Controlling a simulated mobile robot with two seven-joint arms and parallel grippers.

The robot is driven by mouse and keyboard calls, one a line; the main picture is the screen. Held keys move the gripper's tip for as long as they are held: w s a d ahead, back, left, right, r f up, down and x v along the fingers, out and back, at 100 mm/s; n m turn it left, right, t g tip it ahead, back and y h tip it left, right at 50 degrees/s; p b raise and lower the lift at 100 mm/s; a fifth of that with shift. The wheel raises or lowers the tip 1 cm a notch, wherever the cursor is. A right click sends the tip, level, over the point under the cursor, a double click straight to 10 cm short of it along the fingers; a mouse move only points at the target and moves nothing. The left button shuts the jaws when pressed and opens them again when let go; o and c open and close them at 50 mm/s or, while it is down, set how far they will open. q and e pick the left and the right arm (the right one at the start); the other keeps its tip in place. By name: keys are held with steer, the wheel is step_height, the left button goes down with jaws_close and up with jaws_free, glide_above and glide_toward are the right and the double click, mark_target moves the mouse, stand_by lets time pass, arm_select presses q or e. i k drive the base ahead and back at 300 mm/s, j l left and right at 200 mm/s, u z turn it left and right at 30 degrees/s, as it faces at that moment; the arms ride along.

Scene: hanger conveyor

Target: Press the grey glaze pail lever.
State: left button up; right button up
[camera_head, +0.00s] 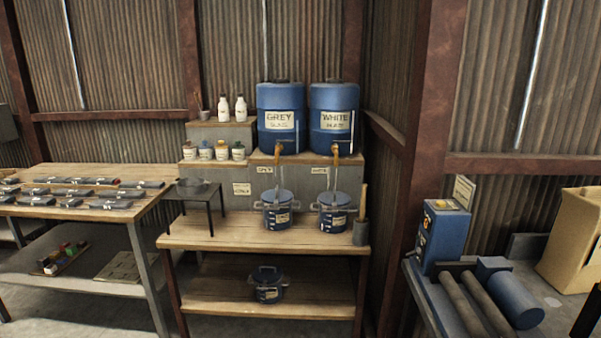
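Two blue drums stand on a raised shelf at the back. The left one is the grey glaze drum (281,118), labelled GREY, and the right one is the white drum (333,118), labelled WHITE. Each has an orange-brown tap at its base, the grey tap (278,151) and the white tap (335,153). A blue lidded pail (278,211) stands below the grey tap, and a second blue pail (334,212) stands below the white tap. Whether either pail has its own lever is too small to tell. Neither of my grippers is in view.
A wooden shelf unit (215,234) carries the pails, with another pail (267,284) on its lower shelf. A small black stand (196,190) and a dark cup (361,232) flank them. A table (150,172) of dark pieces is left; a roller machine (475,300) is right.

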mark_target(275, 202)
steer(key=i+j+z, duration=0.15)
steer(key=i, duration=0.45)
steer(key=i+j+z, duration=0.1)
steer(key=i+j, duration=0.2)
steer(key=i, duration=0.3)
steer(key=i+j+z, duration=0.15)
steer(key=i+j, duration=0.15)
steer(key=i, duration=0.25)
steer(key=i+j+z, duration=0.15)
steer(key=i+j, duration=0.25)
steer(key=i, duration=0.15)
